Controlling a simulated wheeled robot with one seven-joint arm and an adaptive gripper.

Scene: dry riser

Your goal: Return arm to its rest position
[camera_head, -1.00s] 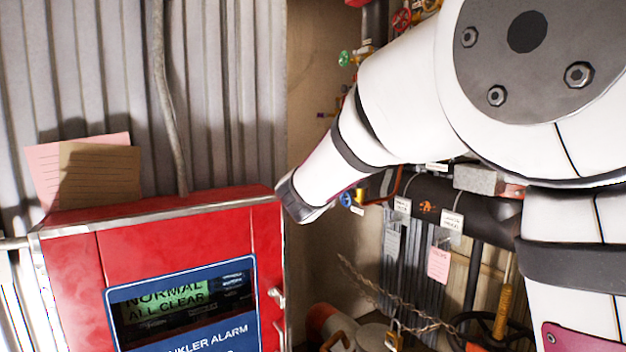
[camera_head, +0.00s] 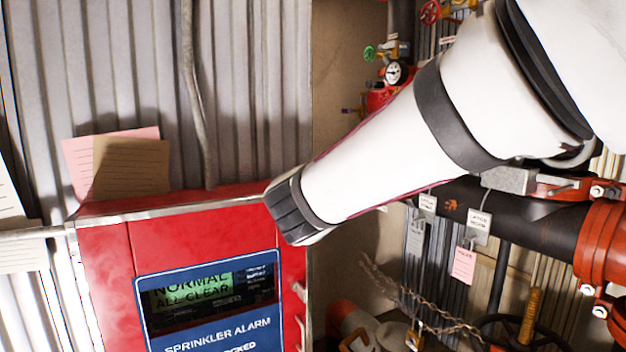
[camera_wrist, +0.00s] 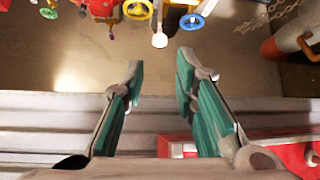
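My gripper (camera_wrist: 158,85) shows in the wrist view with its two green-padded fingers spread apart and nothing between them. Beyond the fingertips is a tan wall surface with colored valve wheels at the top of that view. In the head view my white arm comes in from the upper right and slants down left. Its dark end lies in front of the upper right corner of the red sprinkler alarm cabinet (camera_head: 105,265); the fingers are hidden there. I cannot tell whether the arm touches the cabinet.
The cabinet display (camera_head: 195,290) reads "NORMAL ALL CLEAR". Paper notes (camera_head: 130,167) stand on its top against the corrugated wall (camera_head: 255,80). Dark and orange pipes (camera_head: 550,220) with hanging tags (camera_head: 464,264) are at right, a pressure gauge (camera_head: 396,72) above. A yellow valve wheel (camera_wrist: 138,9) shows in the wrist view.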

